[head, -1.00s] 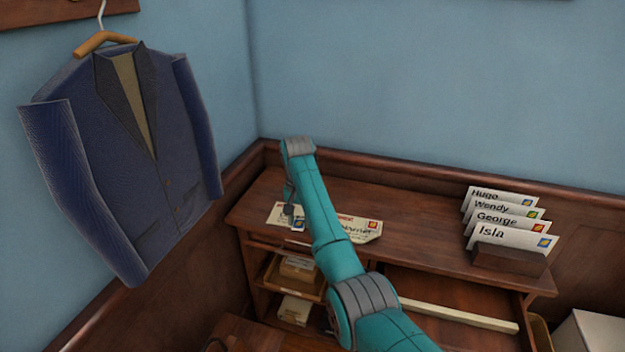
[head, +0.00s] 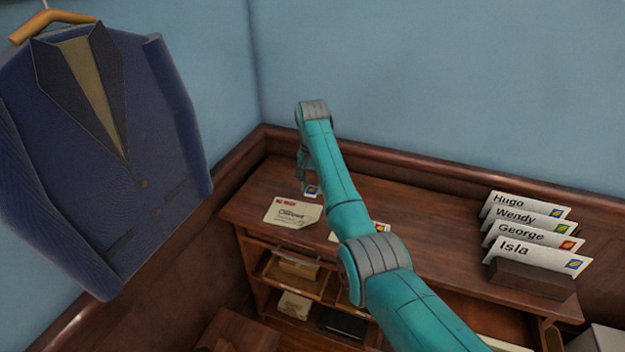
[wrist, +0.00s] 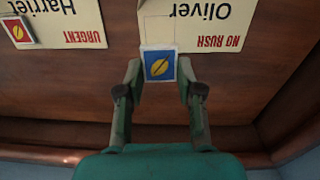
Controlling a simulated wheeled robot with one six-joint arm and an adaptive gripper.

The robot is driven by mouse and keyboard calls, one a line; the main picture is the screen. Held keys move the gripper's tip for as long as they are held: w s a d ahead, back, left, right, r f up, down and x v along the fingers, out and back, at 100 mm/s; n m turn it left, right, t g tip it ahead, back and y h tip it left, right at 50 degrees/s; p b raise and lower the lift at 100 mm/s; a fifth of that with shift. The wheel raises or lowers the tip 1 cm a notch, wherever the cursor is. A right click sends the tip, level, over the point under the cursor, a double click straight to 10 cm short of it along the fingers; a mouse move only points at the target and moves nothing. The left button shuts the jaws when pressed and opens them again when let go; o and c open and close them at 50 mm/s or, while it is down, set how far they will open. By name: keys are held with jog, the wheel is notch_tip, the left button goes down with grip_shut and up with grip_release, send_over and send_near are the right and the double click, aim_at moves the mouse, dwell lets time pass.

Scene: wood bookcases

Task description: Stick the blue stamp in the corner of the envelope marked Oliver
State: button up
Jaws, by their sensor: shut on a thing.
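The blue stamp (wrist: 159,66), with a yellow leaf-like mark and white border, is pinched between the fingertips of my gripper (wrist: 159,72). In the head view, the stamp (head: 312,191) shows below my gripper near the back right corner of the Oliver envelope (head: 290,214). In the wrist view, the cream Oliver envelope (wrist: 215,38) appears upside down, marked NO RUSH. A faint outlined box sits in its corner, just above the stamp in the picture. I cannot tell whether the stamp touches the envelope.
The Harriet envelope (wrist: 65,25), marked URGENT, bears a red stamp; my arm mostly hides it in the head view. Stamped envelopes for Hugo, Wendy, George and Isla stand in a dark holder (head: 530,279) at right. A blue jacket (head: 105,160) hangs at left. Bare desktop lies behind the envelopes.

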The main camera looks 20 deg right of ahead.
aim_at(312, 209)
jog(key=shift+f, duration=3.7)
jog(key=o, duration=1.2)
jog(key=shift+r, duration=0.15)
jog(key=shift+r, duration=3.4)
